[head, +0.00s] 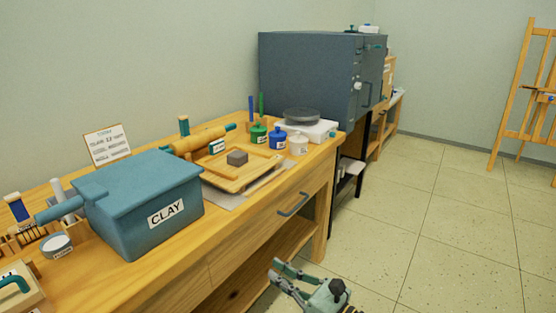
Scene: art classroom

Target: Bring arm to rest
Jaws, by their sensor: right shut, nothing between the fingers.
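My right gripper (283,272) shows at the bottom of the head view, in front of the wooden workbench (232,245) and below its top. Its fingers point left toward the bench's open lower shelf. It is shut with nothing held, and it appears apart from the bench. Part of my right arm is cut off by the bottom edge of the picture. My left gripper is not in view.
On the bench stand a blue clay bin (140,208), a wooden board (230,178) with a dark block, small jars and a white scale (312,130). The drawer handle (293,205) sticks out. A dark kiln-like cabinet (310,75) stands behind.

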